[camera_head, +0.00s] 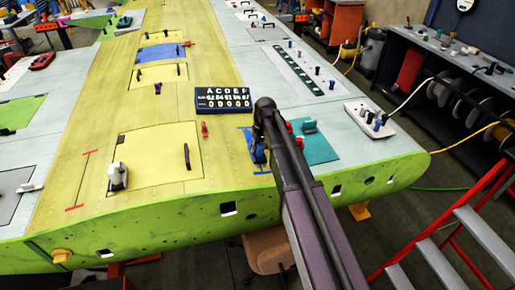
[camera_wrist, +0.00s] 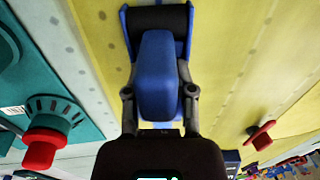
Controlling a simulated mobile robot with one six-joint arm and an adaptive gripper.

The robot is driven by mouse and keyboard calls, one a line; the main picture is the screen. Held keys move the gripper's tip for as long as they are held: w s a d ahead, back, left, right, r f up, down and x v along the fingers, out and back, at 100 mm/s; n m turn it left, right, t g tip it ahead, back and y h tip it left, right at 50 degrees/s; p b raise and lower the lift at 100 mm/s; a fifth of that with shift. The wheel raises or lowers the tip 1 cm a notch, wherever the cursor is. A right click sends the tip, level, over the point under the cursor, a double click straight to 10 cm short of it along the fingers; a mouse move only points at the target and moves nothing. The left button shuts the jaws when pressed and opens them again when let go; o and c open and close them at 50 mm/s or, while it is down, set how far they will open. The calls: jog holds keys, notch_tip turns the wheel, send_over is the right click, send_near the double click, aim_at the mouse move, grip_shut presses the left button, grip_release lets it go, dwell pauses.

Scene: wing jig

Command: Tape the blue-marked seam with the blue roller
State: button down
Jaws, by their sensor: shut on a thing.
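The blue roller (camera_wrist: 158,75) has a blue handle and a dark roll at its far end. My gripper (camera_wrist: 159,95) is shut on its handle, one finger on each side. In the head view the blue roller (camera_head: 259,153) shows partly behind my gripper (camera_head: 259,140), low over the yellow wing strip. The blue-marked seam (camera_head: 262,172) has a blue bar at its near end and another by the far end. My gripper and the roller hide much of it between. I cannot tell whether the roll touches the wing.
A teal mat (camera_head: 322,152) with red and teal tools lies right of my gripper. A dark letter board (camera_head: 222,100) stands beyond it. A red-marked seam (camera_head: 82,178) and a white-handled tool (camera_head: 118,176) are at left. A red ladder (camera_head: 455,225) stands at right.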

aim_at(260, 160)
jog(key=shift+s+d, duration=0.15)
jog(key=shift+s, duration=0.75)
jog(key=shift+s+d, duration=0.15)
jog(key=shift+s, duration=0.7)
jog(key=shift+s+f, duration=0.1)
jog(key=shift+s+d, duration=0.2)
jog(key=shift+s, duration=0.55)
jog(key=shift+s+d, duration=0.15)
jog(key=shift+s, duration=0.6)
jog(key=shift+r, duration=0.25)
jog(key=shift+w+d+r+p, duration=0.1)
jog(key=shift+d+r+p, duration=0.05)
jog(key=shift+r+p, duration=0.85)
jog(key=shift+s+d+r+p, duration=0.1)
jog(key=shift+d+r+p, duration=0.1)
jog(key=shift+r+p, duration=0.75)
jog(key=shift+w+d+r+p, duration=0.1)
jog(key=shift+d+r+p, duration=0.05)
jog(key=shift+r+p, duration=0.85)
